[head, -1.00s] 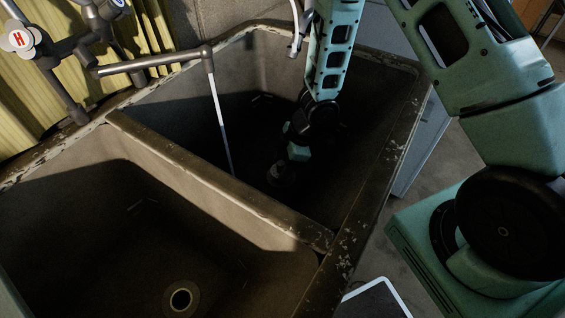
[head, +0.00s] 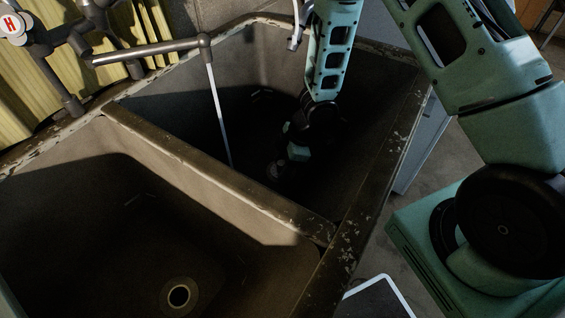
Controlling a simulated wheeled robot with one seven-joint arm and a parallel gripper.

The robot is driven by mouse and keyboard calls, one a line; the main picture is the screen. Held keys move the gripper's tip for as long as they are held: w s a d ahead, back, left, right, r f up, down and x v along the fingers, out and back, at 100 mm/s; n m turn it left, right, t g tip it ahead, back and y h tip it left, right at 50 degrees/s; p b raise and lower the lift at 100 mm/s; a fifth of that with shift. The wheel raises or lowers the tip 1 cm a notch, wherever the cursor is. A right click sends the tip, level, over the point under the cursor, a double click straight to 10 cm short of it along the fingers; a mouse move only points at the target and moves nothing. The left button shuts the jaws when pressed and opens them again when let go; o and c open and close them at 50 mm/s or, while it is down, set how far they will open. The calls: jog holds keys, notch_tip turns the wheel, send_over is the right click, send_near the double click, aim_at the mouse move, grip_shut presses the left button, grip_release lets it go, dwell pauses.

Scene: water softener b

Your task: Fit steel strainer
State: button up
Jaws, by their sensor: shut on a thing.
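My gripper (head: 284,160) is low inside the far right basin (head: 370,120) of the double sink, in deep shadow. It is shut on a small dark grey round thing, which looks like the steel strainer (head: 277,170), near the basin floor. The basin's drain does not show; shadow, my gripper and the divider leave that part unclear. I cannot tell whether the strainer touches the floor. The near left basin has an open round drain (head: 179,296) with a pale rim.
The sink divider (head: 210,170) runs between the basins, close to my gripper. A faucet spout (head: 150,50) reaches over the far basin, with a thin stream of water (head: 218,115) falling left of my gripper. The worn right rim (head: 375,195) lies beside my arm.

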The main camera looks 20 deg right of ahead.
jog(key=o, duration=1.1)
jog(key=shift+s+f, duration=0.1)
jog(key=shift+s, duration=0.1)
jog(key=p+v, duration=0.4)
jog(key=v, duration=0.4)
jog(key=p+v, duration=0.5)
jog(key=v, duration=0.4)
jog(key=shift+w+r, duration=0.2)
jog(key=shift+r, duration=0.1)
